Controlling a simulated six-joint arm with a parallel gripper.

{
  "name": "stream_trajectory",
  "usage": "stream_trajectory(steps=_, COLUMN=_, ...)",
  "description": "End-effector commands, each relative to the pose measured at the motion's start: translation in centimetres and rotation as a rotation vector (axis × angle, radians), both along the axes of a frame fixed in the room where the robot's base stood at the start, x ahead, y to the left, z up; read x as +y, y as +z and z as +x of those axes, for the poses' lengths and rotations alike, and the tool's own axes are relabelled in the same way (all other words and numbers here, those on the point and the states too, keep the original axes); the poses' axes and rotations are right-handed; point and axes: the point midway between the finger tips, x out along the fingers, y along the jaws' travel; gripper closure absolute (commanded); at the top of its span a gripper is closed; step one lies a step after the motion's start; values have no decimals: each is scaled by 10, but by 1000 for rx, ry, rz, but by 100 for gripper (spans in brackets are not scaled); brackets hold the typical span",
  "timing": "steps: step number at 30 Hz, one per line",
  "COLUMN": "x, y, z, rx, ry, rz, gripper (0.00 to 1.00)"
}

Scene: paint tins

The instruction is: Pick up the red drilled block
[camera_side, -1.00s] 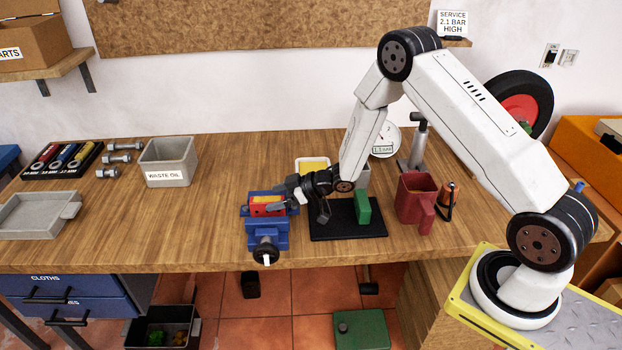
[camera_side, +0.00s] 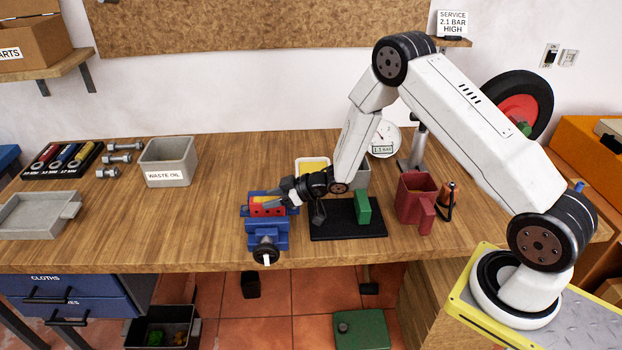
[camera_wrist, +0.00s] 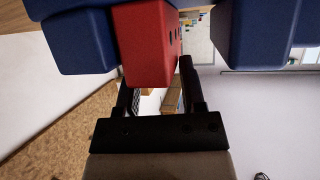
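The red drilled block (camera_side: 267,208) sits between the jaws of the blue vise (camera_side: 266,236) in the side view, with dark holes showing on its face. In the wrist view the red block (camera_wrist: 150,45) stands between two blue jaws (camera_wrist: 80,40). My gripper (camera_side: 292,194) is at the block's right end in the side view. In the wrist view its two dark fingers (camera_wrist: 156,80) are spread apart; one shows beside the block's right side, and the other's tip is hidden behind the block. I see no clear contact with the block.
A black plate (camera_side: 345,230) with a green block (camera_side: 363,207) lies right of the vise. A red jug (camera_side: 415,203) stands further right. A yellow-filled container (camera_side: 313,165) is behind my wrist. The bench left of the vise is open up to the grey tray (camera_side: 32,215).

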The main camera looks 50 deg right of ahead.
Motion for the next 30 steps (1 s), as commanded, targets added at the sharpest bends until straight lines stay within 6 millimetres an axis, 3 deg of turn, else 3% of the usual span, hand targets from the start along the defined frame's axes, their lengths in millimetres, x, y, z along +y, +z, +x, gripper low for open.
stream_trajectory(steps=17, x=-4, y=5, z=2, rx=1, ry=-13, rz=1, gripper=100)
stream_trajectory(steps=23, x=-5, y=20, z=4, rx=-6, ry=-15, rz=0, gripper=100)
stream_trajectory(steps=30, x=-5, y=52, z=5, rx=-12, ry=-14, rz=0, gripper=100)
